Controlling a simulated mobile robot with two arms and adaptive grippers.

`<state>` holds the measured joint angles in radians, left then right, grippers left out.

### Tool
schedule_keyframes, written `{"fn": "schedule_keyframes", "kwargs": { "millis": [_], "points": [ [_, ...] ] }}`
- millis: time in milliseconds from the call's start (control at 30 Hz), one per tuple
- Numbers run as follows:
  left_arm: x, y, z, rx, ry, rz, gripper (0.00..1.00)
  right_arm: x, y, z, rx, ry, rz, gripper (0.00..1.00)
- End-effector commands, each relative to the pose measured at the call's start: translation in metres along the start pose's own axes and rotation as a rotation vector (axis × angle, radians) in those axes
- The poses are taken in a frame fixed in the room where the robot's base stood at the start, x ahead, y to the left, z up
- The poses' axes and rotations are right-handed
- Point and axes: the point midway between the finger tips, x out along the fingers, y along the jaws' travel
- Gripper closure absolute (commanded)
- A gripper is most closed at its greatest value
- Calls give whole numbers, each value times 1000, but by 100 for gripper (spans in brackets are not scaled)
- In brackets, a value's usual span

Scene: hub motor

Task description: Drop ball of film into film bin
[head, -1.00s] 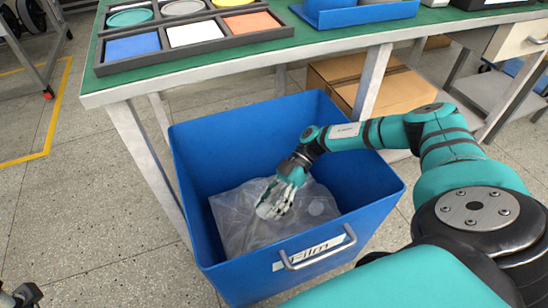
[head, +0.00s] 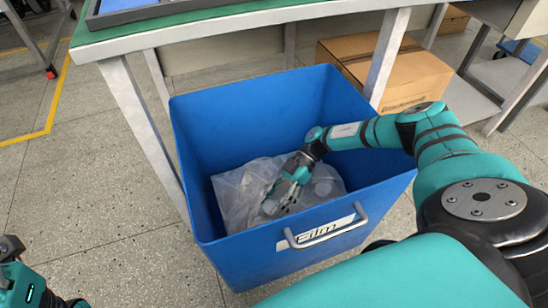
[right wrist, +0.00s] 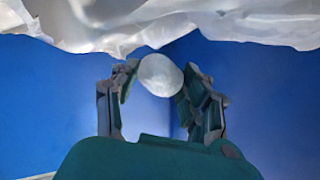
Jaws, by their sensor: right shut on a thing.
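The blue film bin (head: 230,255), with a white "Film" label and a grey handle on its front, stands on the floor in front of the table. My right gripper (head: 283,196) reaches down inside it over crumpled clear film (head: 235,190). In the right wrist view my right gripper (right wrist: 157,84) is shut on a whitish, translucent ball of film (right wrist: 159,75), held at the fingertips. The bin's blue walls and loose film surround it there. Part of my left gripper (head: 12,255) shows at the lower left edge; its fingers are not clear.
The green-topped table (head: 200,20) runs along the back, its pale leg (head: 140,125) close to the bin's left side. A cardboard box (head: 395,75) sits under the table behind the bin. The speckled floor (head: 80,210) left of the bin is clear.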

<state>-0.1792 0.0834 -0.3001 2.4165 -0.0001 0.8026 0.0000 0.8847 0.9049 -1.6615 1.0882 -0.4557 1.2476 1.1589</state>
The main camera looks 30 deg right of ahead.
Motion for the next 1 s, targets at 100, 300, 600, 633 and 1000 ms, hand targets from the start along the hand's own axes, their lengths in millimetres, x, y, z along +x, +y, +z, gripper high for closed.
{"fn": "schedule_keyframes", "kwargs": {
  "millis": [100,300,600,633,1000],
  "points": [
    [1,0,0,1,6,2,35,2,1,3,0,0,-1,51],
    [1,0,0,0,5,2,35,1,0,2,0,0,-1,32],
    [4,0,-1,0,7,1,35,-4,-1,-3,0,-1,1,32],
    [4,0,-2,0,8,0,35,-7,0,-2,1,-1,2,32],
    [-5,0,-3,-6,-38,-20,35,-65,0,-2,0,-1,1,32]
  ]
}}
